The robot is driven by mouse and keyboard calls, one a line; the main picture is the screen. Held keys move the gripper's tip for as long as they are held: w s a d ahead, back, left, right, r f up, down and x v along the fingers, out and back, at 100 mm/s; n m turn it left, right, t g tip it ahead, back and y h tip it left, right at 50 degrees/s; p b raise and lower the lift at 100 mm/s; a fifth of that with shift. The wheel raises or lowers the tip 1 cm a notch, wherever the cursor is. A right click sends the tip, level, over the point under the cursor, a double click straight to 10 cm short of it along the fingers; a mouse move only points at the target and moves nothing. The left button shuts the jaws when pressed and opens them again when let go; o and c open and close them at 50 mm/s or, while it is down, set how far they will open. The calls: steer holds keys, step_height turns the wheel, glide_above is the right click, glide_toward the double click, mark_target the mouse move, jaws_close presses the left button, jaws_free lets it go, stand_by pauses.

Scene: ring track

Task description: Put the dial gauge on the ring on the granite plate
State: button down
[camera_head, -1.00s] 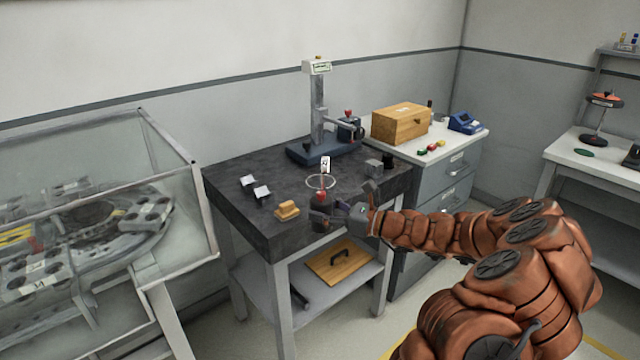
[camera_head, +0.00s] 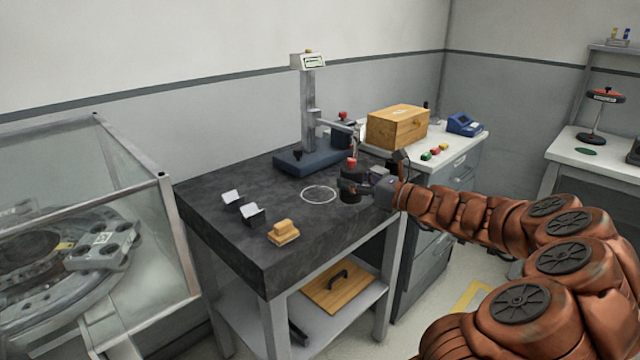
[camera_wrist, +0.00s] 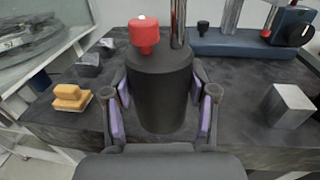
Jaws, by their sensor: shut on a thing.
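The dial gauge (camera_head: 352,173) has a black cylindrical base, a red knob and a thin metal post. It is upright just right of the white ring (camera_head: 319,194) on the dark granite plate (camera_head: 262,185), outside the outline. My gripper (camera_head: 350,187) is shut on its base from the front right. In the wrist view the gauge base (camera_wrist: 160,92) sits between my gripper's purple pads (camera_wrist: 160,112). The dial is out of the wrist view. I cannot tell whether the base touches the plate. The ring is not visible in the wrist view.
A comparator stand (camera_head: 309,110) stands behind on the plate. A yellow block (camera_head: 283,232) and two small dark stands (camera_head: 252,214) are at left front. A silver block (camera_wrist: 290,105) lies right of the gauge. A wooden box (camera_head: 396,127) is on the cabinet behind.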

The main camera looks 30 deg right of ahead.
steer(key=x, duration=0.7)
steer(key=d+f+x, duration=0.1)
steer(key=x, duration=0.3)
steer(key=shift+w, duration=0.25)
steer(key=shift+s+f+b, duration=0.1)
steer(key=shift+f+b, duration=0.35)
steer(key=shift+f, duration=1.25)
steer(key=shift+f, duration=0.2)
steer(key=shift+c, duration=1.7)
jaws_free()
steer(key=shift+s+d+r, duration=0.1)
steer(key=shift+r, duration=0.1)
steer(key=v, duration=1.1)
steer(key=shift+s+d, duration=0.1)
steer(key=shift+s, duration=0.25)
